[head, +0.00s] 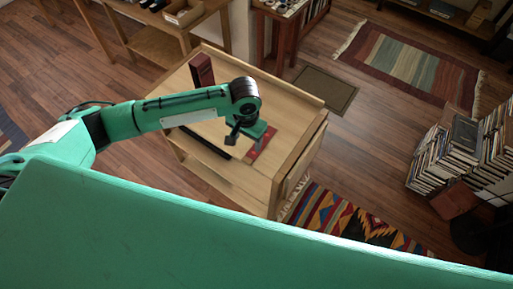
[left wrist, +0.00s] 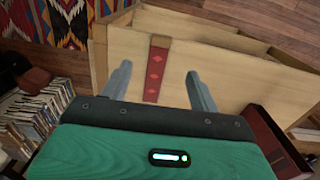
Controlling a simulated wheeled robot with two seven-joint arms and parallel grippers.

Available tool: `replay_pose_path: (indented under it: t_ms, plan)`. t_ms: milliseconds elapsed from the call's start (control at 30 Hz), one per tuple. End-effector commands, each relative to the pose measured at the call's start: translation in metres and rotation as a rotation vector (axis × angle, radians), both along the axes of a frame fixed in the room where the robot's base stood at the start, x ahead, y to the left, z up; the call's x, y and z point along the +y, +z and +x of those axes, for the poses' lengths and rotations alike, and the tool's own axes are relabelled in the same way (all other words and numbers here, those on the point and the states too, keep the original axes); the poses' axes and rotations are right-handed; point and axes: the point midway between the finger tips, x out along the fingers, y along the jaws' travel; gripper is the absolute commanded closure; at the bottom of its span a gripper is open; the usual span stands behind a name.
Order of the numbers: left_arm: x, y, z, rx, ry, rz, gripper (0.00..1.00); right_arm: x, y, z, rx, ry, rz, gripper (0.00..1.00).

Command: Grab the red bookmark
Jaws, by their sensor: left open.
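The red bookmark (head: 264,141) lies flat on the top of the light wooden cart (head: 293,112), partly covered by my left gripper in the head view. In the left wrist view the bookmark (left wrist: 154,72) is a long, narrow red strip with lighter diamond shapes. My left gripper (head: 246,141) is over the cart top, pointing down, open and empty. In the left wrist view its two fingers (left wrist: 159,80) stand on either side of the bookmark, with clear gaps. I cannot tell how far above the strip they are. My right gripper is in neither view.
A dark red book (head: 202,69) stands upright at the cart's back left; it also shows in the left wrist view (left wrist: 272,138). The cart has raised edges. Book stacks (head: 447,158) stand on the floor at right. A patterned rug (head: 345,218) lies near the cart.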

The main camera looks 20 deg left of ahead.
Motion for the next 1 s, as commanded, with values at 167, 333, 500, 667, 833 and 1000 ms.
replay_pose_path:
  t_ms: [167, 333, 500, 667, 833, 1000]
  plan:
    - [0.0, -0.036, -0.001, 0.003, 0.0, 0.002, 0.38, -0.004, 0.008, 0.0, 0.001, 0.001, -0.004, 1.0]
    - [0.0, -0.059, -0.001, 0.0, -0.001, -0.001, 0.38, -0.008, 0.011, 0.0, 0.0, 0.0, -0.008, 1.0]
    - [0.0, -0.068, -0.001, -0.001, -0.001, 0.0, 0.38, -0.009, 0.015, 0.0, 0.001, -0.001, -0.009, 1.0]
    - [0.003, -0.089, -0.004, 0.002, -0.001, 0.002, 0.38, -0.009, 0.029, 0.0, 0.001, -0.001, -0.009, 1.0]
    - [0.003, -0.111, -0.004, -0.001, -0.002, 0.0, 0.38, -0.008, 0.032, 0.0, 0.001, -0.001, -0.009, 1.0]
    - [0.003, -0.117, -0.004, -0.003, -0.003, -0.002, 0.38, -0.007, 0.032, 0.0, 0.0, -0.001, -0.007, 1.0]
